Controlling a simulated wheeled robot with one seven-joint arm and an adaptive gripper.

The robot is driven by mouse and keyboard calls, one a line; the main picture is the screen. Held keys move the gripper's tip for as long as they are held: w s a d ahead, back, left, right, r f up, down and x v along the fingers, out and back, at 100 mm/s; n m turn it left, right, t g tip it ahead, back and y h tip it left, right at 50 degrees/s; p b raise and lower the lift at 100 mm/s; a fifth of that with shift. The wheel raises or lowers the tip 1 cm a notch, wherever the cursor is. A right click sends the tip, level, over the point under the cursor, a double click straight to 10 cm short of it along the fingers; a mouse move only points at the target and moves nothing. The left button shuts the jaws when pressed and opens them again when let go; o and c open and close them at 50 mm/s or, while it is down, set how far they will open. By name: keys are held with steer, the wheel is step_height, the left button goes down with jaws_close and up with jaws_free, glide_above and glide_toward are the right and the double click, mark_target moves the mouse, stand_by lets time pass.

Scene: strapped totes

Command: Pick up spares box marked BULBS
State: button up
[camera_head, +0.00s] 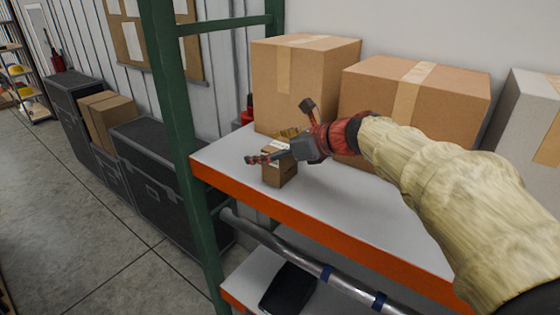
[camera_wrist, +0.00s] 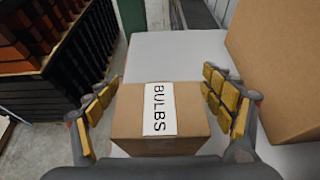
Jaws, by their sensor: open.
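The spares box marked BULBS (camera_wrist: 190,128) is a small brown carton with a white label on top.
The shelf (camera_head: 350,215) is light grey with an orange front edge. A large carton (camera_head: 300,85) stands close behind the box, with another (camera_head: 450,95) to its right and a grey box (camera_head: 530,110) farther right. A green rack post (camera_head: 175,110) rises at left.

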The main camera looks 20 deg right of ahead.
steer(key=shift+c, duration=0.8)
steer(key=c, duration=1.3)
